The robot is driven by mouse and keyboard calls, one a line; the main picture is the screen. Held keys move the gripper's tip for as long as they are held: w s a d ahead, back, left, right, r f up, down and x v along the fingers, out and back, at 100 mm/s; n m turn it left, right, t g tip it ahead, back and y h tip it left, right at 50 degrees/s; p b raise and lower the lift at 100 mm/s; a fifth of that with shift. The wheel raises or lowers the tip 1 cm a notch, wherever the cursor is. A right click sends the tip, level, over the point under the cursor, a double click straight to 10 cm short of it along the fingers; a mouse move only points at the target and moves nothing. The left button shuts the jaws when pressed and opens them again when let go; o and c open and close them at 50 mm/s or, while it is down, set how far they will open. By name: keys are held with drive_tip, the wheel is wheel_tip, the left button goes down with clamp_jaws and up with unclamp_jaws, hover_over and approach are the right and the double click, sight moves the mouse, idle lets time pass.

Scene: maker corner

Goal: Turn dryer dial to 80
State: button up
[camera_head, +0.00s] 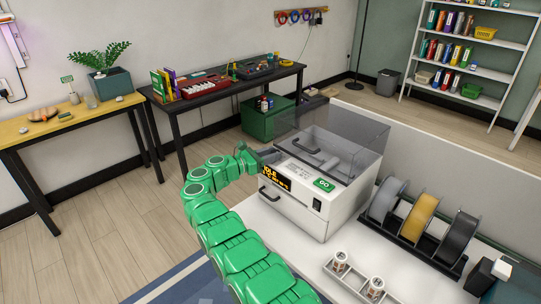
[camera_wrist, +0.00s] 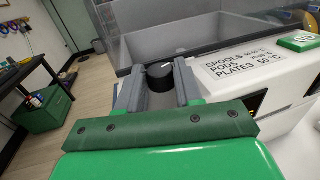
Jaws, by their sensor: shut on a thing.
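The dryer (camera_head: 338,214) is a white box with a clear lid on the white worktop. Its amber display (camera_head: 275,178) reads IDLE on top; the lower line is too small to read surely. The black dial (camera_wrist: 160,77) has a light mark on its top edge, but I cannot read its setting. My gripper (camera_wrist: 159,82) is shut on the dial, one grey finger on each side.
A green GO button (camera_head: 324,185) is beside the display. Spools (camera_head: 420,217) stand in a rack at right, and a tray (camera_head: 345,285) with two small jars is in front.

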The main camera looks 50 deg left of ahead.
drive_tip(key=o, duration=1)
drive_tip(key=shift+s, duration=0.1)
drive_tip(key=v, duration=0.7)
drive_tip(key=shift+s, duration=0.25)
